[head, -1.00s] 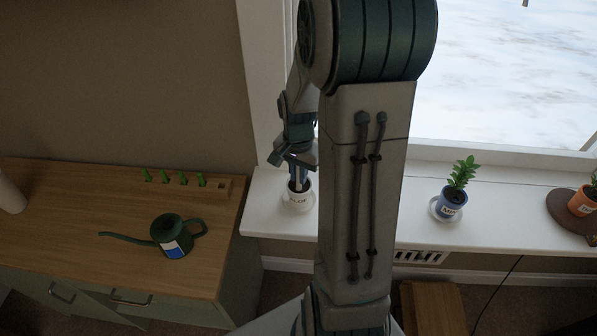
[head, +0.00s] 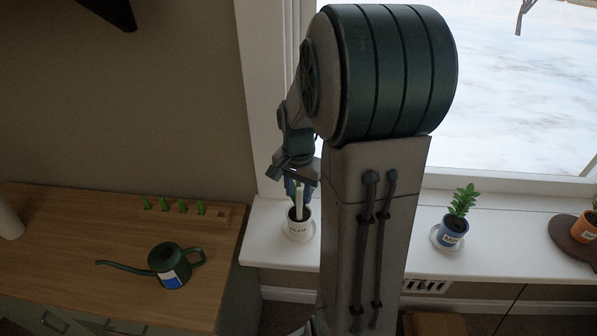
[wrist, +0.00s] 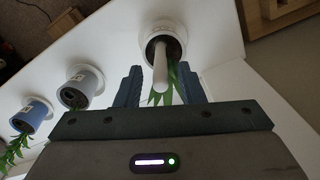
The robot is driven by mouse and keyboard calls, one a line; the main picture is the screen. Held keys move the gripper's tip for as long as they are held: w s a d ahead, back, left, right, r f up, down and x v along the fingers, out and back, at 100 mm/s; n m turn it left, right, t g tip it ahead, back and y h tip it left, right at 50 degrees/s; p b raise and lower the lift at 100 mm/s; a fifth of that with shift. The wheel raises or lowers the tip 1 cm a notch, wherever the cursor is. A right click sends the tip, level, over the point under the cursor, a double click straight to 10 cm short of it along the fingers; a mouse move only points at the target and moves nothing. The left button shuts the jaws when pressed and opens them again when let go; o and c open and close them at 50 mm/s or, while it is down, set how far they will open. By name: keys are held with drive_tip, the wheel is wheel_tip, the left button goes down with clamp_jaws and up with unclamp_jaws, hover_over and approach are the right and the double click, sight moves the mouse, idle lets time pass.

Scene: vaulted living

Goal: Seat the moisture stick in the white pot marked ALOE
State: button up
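The white pot (head: 298,230) stands on a white saucer at the left end of the windowsill; dark lettering on it looks like ALOE. The moisture stick (head: 299,203), a white rod, rises from the pot. In the wrist view the stick (wrist: 160,72) runs down into the soil of the white pot (wrist: 172,31), beside green leaves; its buried tip is hidden. My gripper (head: 291,188) is just above the pot. In the wrist view its fingers (wrist: 158,88) are spread, with gaps on both sides of the stick.
A blue pot with a plant (head: 453,233) and an orange pot (head: 585,227) stand farther right on the sill. A grey-blue pot (wrist: 82,88) shows in the wrist view. A green watering can (head: 170,268) stands on the wooden cabinet (head: 60,225) at left.

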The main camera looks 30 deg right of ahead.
wheel_tip(320, 180, up, 7)
drive_tip(key=shift+r, duration=0.1)
drive_tip(key=s+a+r+n+t, duration=0.2)
drive_tip(key=s+a+n+t, duration=0.1)
drive_tip(key=s+a+n, duration=0.8)
drive_tip(key=shift+s+a+r+n, duration=0.3)
drive_tip(key=shift+s+a, duration=0.15)
drive_tip(key=shift+s, duration=0.45)
drive_tip(key=shift+d, duration=0.1)
